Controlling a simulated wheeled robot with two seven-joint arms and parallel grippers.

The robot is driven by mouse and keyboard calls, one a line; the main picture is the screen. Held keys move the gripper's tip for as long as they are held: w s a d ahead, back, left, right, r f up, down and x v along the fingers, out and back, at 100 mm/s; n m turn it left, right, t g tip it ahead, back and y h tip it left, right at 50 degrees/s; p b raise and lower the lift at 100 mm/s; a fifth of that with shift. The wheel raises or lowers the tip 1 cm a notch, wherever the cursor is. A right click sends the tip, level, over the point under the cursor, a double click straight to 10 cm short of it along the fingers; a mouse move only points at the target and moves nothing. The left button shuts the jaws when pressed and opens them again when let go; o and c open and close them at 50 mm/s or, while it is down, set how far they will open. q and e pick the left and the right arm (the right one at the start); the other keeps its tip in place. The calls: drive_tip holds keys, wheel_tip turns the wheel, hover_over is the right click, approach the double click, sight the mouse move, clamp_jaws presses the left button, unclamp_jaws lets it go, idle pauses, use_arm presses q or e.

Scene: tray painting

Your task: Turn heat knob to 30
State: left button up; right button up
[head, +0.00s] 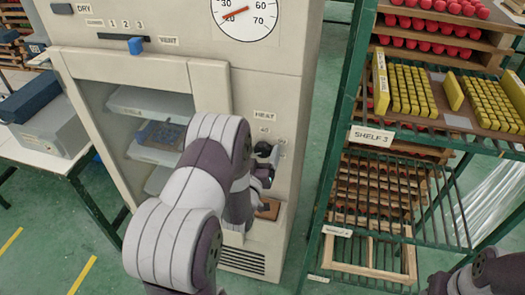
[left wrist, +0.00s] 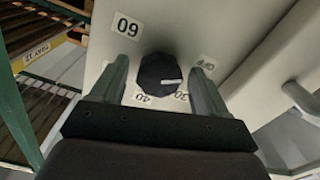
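The heat knob (left wrist: 156,72) is dark, with a white pointer line that points right in the left wrist view, between a partly unreadable label at upper right and the 30 label (left wrist: 180,95). Labels 60 and 40 are also beside it. My left gripper (left wrist: 162,82) is open, with one finger on each side of the knob and gaps showing. In the head view my left gripper (head: 264,165) is at the panel below the HEAT label (head: 265,115), and hides the knob. My right arm's dark end (head: 485,275) shows at lower right; its fingers are unclear.
The pale oven cabinet (head: 285,50) has a dial (head: 247,18) and a vent slider (head: 135,45) on top. A green rack (head: 340,120) with trays of coloured pieces stands close on the right. A table (head: 20,150) with boxes stands at left.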

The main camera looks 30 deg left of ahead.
use_arm(q)
drive_tip(key=shift+s+d+r, duration=0.1)
drive_tip(key=c, duration=1)
drive_tip(key=shift+c, duration=0.2)
drive_tip(key=shift+m, duration=0.3)
drive_tip(key=m+b, duration=0.2)
drive_tip(key=shift+m, duration=0.4)
drive_tip(key=m, duration=0.1)
drive_tip(key=m+b, duration=0.1)
drive_tip(key=shift+f+m+b, duration=0.2)
drive_tip(key=shift+m+b, duration=0.1)
drive_tip(key=m+b, duration=0.2)
drive_tip(key=m, duration=0.1)
drive_tip(key=shift+r+m+b, duration=0.15)
drive_tip(key=shift+m+b, duration=0.4)
drive_tip(key=shift+m, duration=0.75)
